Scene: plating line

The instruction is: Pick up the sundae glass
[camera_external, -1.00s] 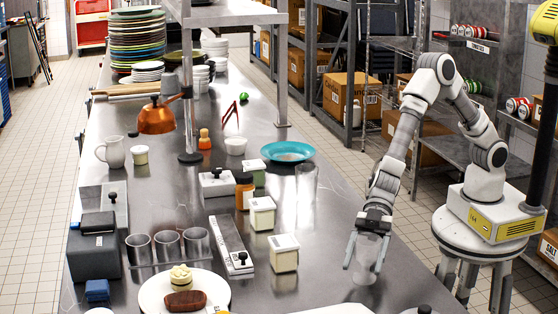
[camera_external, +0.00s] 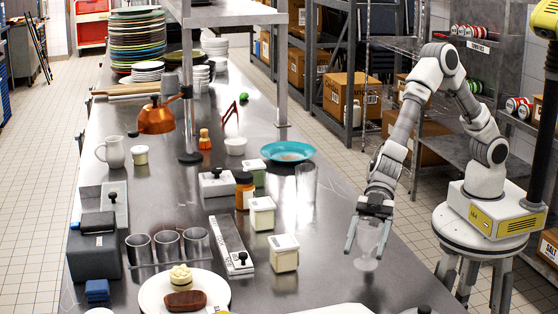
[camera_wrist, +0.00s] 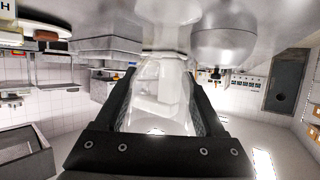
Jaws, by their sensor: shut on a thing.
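The sundae glass (camera_external: 368,244) is clear and stands upright between the fingers of my gripper (camera_external: 369,238) at the right side of the steel counter. My gripper points down and is shut on the glass. In the wrist view the see-through glass (camera_wrist: 160,95) fills the space between the two dark fingers of my gripper (camera_wrist: 163,88). The foot of the glass looks a little above the counter, though the gap is hard to judge.
A teal plate (camera_external: 288,151), a clear tumbler (camera_external: 306,183) and a lidded white tub (camera_external: 284,254) stand left of my gripper. A plate with food (camera_external: 165,292) is at the front left. The counter (camera_external: 335,265) around the glass is mostly clear.

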